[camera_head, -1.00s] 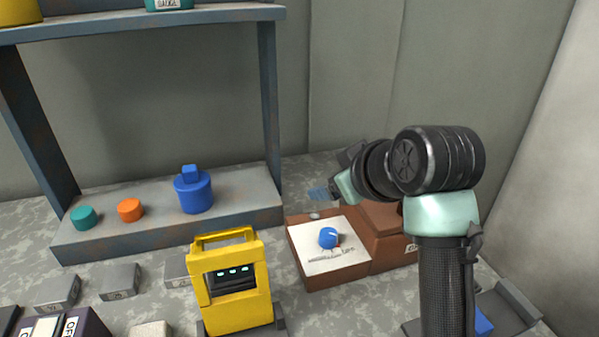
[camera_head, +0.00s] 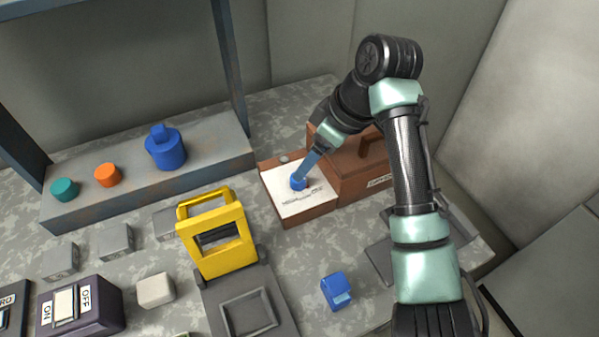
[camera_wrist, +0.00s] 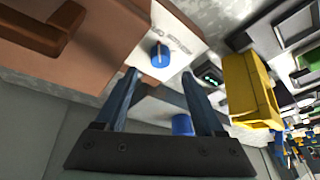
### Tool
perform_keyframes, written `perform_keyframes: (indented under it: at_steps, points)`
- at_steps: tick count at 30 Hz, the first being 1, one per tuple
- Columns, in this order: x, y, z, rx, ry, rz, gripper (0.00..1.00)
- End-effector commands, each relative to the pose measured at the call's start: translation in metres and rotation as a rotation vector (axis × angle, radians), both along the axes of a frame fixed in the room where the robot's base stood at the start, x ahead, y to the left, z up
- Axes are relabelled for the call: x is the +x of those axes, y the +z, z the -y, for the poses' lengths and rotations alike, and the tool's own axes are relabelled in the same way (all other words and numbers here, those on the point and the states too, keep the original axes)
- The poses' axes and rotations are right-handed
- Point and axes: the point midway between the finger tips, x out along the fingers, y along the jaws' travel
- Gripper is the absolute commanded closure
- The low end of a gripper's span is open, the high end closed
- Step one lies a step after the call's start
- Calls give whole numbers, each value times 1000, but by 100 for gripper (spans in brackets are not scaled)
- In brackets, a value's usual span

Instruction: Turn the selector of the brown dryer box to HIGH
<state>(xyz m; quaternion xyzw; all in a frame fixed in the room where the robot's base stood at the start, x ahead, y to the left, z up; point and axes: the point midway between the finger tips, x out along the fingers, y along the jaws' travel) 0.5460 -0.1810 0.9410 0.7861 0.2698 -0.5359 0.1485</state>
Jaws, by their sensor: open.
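The brown dryer box (camera_head: 350,172) stands on the table right of centre, with a white panel (camera_head: 284,208) on its left part. A round blue selector knob (camera_head: 298,184) sits on that panel; it also shows in the wrist view (camera_wrist: 160,59) with a pale pointer line. Small print lies beside the knob, too blurred to read surely. My gripper (camera_head: 304,174) is open and points down at the knob, its fingers partly covering it in the head view.
A yellow device (camera_head: 220,240) stands left of the dryer box. A blue block (camera_head: 336,291) lies in front. A grey shelf (camera_head: 130,190) holds a blue bottle (camera_head: 166,150) and teal and orange pieces. A purple ON/OFF box (camera_head: 85,309) is at lower left.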

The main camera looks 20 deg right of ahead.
Motion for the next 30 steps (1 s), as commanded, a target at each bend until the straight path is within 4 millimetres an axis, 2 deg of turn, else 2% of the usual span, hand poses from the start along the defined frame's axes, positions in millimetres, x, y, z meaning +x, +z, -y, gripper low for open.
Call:
perform_keyframes:
  at_steps: [3, 9, 21, 23, 30]
  points:
    - [6, -23, -7, 1, 0, -3, 29]
    - [14, -47, -14, -1, 0, -1, 29]
    - [17, -54, -16, -2, 0, 1, 29]
    - [17, -54, -16, -2, 0, 1, 36]
    - [17, -54, -16, -2, -1, 1, 80]
